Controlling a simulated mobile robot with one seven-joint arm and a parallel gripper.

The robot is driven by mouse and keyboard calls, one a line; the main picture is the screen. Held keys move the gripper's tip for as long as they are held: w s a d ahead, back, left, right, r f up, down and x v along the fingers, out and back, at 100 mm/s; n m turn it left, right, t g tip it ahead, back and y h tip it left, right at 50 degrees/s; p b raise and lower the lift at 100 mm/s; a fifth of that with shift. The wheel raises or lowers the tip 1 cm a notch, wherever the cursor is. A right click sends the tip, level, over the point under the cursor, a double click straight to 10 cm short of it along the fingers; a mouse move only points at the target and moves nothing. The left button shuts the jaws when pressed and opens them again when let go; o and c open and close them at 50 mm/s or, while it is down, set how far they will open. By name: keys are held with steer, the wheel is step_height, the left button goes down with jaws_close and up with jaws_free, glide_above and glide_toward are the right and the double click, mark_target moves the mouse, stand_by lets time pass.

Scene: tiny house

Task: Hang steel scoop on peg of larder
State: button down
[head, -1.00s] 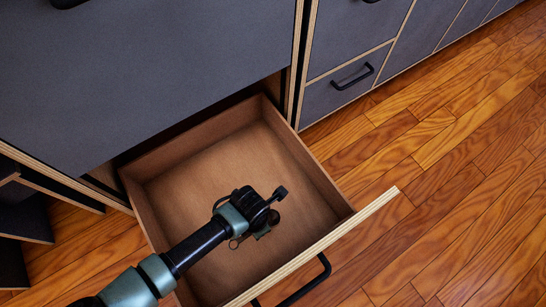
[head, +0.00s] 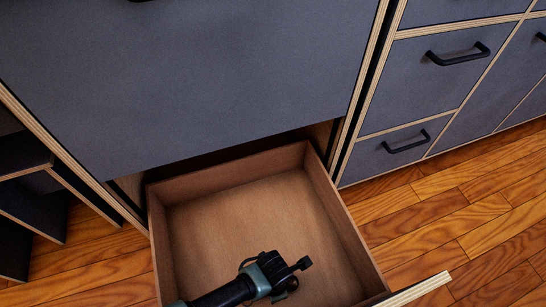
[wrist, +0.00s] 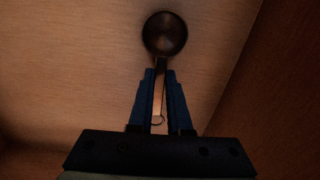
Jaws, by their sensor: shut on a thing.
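The steel scoop shows in the wrist view as a dark round bowl (wrist: 165,35) beyond my fingertips. Its thin handle runs back between the two blue fingers, and a small ring shows at the near end. My gripper (wrist: 160,76) is shut on the handle. In the head view my gripper (head: 280,276) is over the inside of an open brown drawer (head: 240,166); the scoop is mostly hidden there. I cannot tell whether the scoop touches the drawer bottom. No peg is in view, and I cannot tell which unit is the larder.
The drawer is pulled out below a large dark grey front (head: 200,80). Grey cabinets with black handles (head: 405,142) stand to the right. Dark open shelves (head: 28,190) are at the left. The wooden floor (head: 480,225) at the right is clear.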

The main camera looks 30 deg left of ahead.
steer(key=shift+f, duration=0.2)
steer(key=c, duration=0.9)
jaws_free()
steer(key=shift+o, duration=0.2)
steer(key=shift+b, duration=0.45)
step_height(320, 180, up, 13)
steer(key=p, duration=0.9)
steer(key=shift+a+p, duration=0.35)
